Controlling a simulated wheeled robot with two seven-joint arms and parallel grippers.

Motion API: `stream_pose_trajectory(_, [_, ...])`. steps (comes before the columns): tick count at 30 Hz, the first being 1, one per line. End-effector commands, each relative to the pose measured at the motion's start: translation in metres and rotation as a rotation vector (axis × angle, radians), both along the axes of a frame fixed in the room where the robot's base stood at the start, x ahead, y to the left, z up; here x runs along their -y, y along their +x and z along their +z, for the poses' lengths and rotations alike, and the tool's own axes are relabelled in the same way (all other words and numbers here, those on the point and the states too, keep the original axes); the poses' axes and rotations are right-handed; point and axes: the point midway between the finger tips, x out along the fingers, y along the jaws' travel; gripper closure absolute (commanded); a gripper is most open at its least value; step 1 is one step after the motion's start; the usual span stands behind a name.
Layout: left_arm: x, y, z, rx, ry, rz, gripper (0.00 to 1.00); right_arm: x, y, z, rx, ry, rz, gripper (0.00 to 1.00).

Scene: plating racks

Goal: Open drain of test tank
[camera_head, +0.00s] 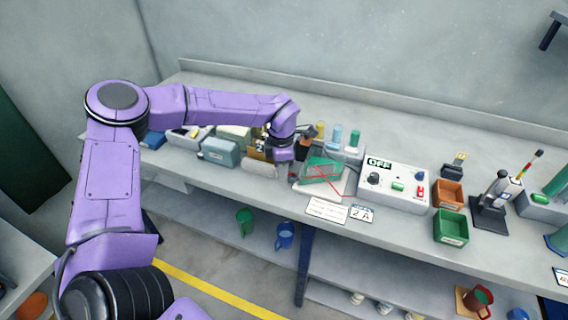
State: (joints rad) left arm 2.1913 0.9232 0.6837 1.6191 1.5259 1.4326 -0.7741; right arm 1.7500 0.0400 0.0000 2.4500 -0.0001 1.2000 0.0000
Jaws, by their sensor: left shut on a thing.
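The test tank (342,184) appears to be the pale, low unit with a green panel (322,170) and red lines, near the middle of the bench. My left gripper (287,172) points down at the left side of this unit, from above and behind. It is shut on a small part there, which the jaws and wrist mostly hide. I cannot tell whether that part is the drain handle, or how it is turned. My right gripper is not in view.
A white control box (394,188) marked OFF stands right of the tank. An orange bin (447,194) and a green bin (451,226) are further right. Label cards (327,210) lie in front. The back of the bench (430,135) is clear.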

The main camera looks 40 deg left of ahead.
Motion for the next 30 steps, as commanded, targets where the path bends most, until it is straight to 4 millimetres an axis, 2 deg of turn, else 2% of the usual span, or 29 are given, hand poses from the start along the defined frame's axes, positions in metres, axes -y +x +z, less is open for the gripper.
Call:
stream_pose_trajectory(1, [-0.002, 0.001, 0.005, -0.001, -0.001, -0.04, 1.0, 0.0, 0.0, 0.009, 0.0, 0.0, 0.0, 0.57])
stream_pose_trajectory(3, [-0.004, 0.003, 0.004, 0.001, -0.001, -0.107, 1.0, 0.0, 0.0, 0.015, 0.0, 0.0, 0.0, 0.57])
stream_pose_trajectory(15, [-0.013, 0.012, 0.002, 0.002, 0.0, -0.434, 1.0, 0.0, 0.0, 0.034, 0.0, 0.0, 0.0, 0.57])
stream_pose_trajectory(30, [-0.016, 0.018, 0.001, 0.004, 0.001, -0.607, 1.0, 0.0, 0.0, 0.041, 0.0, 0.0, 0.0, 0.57])
